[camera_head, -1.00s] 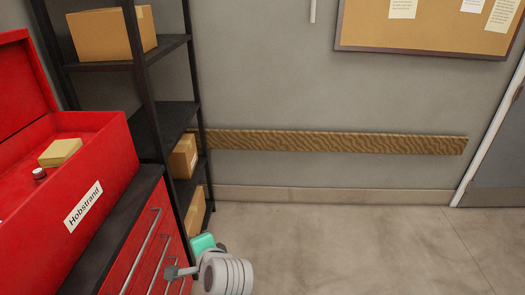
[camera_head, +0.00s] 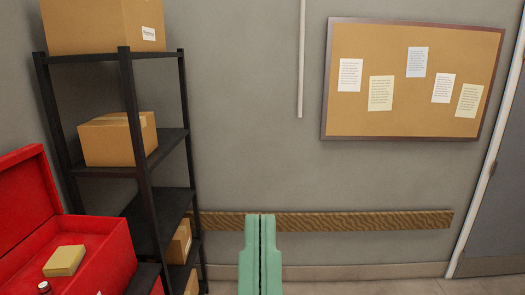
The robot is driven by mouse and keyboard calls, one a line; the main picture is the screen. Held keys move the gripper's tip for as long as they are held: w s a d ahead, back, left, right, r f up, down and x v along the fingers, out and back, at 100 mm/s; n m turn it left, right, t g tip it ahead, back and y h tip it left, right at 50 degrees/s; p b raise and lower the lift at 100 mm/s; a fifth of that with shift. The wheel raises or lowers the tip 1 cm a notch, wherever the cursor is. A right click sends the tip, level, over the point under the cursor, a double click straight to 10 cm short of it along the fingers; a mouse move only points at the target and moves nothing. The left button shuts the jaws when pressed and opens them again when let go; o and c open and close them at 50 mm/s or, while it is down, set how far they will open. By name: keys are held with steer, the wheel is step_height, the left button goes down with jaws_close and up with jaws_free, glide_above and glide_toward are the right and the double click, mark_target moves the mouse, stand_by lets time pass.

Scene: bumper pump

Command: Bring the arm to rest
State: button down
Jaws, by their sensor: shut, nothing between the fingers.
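My gripper (camera_head: 260,222) shows at the bottom middle of the head view. Its two long pale-green fingers point up and lie side by side with only a thin dark line between them. It is shut and holds nothing. It stands in front of the wooden wall rail, apart from the shelf and the toolbox. The rest of my arm is below the picture edge.
A red open toolbox (camera_head: 22,200) at lower left holds a yellowish block (camera_head: 64,261) and a small capped item (camera_head: 45,287). A black shelf (camera_head: 135,130) carries cardboard boxes (camera_head: 118,138). A wooden rail (camera_head: 350,221) and corkboard (camera_head: 415,78) are on the wall. The right side is clear.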

step_height(320, 180, up, 14)
steer(key=p, duration=1)
steer(key=shift+r, duration=0.15)
